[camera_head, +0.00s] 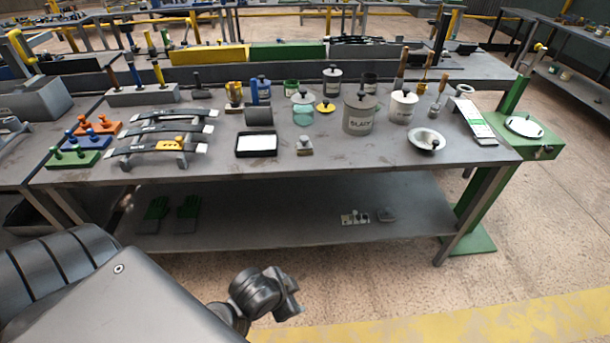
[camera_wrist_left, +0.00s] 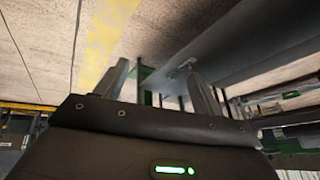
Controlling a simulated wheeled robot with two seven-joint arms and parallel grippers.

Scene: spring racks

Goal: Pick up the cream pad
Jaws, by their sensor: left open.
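A pale, whitish pad (camera_head: 257,143) lies in a black shallow tray (camera_head: 256,155) near the front edge of the workbench, left of its middle. It is the thing that looks most like the cream pad; its exact tint is hard to tell. My left gripper (camera_head: 287,294) is low in front of the bench, below the tabletop and well apart from the pad. In the left wrist view my left gripper (camera_wrist_left: 160,82) has its two fingers spread with nothing between them. The pad cannot be made out in that view. My right gripper is not in view.
The bench (camera_head: 330,165) holds curved leaf springs (camera_head: 160,143) on the left, a grey lidded pot (camera_head: 359,117) and a metal bowl (camera_head: 426,140) on the right. A small scraper-like block (camera_head: 304,146) stands beside the tray. The lower shelf (camera_head: 290,225) carries green gloves (camera_head: 187,212).

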